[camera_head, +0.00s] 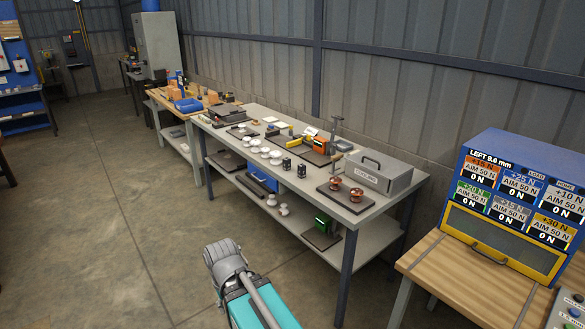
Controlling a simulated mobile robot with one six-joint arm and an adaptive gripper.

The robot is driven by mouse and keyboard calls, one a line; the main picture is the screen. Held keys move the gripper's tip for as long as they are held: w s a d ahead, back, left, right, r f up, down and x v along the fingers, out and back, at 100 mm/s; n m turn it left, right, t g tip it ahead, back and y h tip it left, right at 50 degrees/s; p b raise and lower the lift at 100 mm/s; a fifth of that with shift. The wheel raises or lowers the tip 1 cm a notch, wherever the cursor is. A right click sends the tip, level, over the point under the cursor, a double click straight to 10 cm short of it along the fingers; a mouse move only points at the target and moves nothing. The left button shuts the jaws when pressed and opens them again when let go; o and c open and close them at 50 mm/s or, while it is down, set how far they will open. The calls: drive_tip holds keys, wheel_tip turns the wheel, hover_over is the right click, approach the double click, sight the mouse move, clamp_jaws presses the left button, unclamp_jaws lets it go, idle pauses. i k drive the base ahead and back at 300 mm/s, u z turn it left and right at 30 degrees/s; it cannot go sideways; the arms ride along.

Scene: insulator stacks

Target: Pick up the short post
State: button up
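I cannot tell which piece is the short post at this size. On the grey workbench (395,192), two reddish-brown ribbed pieces (335,184) stand upright on a dark plate near the right end. Several white, disc-like pieces (265,152) stand in a cluster left of the middle. Two small dark blocks (286,163) stand near the front edge. A thin upright stand (337,130) rises at the back. Only a teal and grey part of my arm shows at the bottom, apart from the bench; my gripper is not in view.
A grey lidded case marked COOLING (386,174) sits at the bench's right end. The lower shelf holds a blue bin (262,180), white pieces (284,210) and a green object (322,222). A blue panel (515,205) stands on a wooden table at right. Floor at left is clear.

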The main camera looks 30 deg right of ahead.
sight(302, 168)
drive_tip(key=z, duration=0.2)
drive_tip(key=i, duration=0.6)
drive_tip(key=z, duration=0.85)
drive_tip(key=i, duration=0.5)
drive_tip(key=z, duration=0.4)
drive_tip(key=k, duration=0.9)
drive_tip(key=z, duration=0.15)
drive_tip(key=i, duration=0.75)
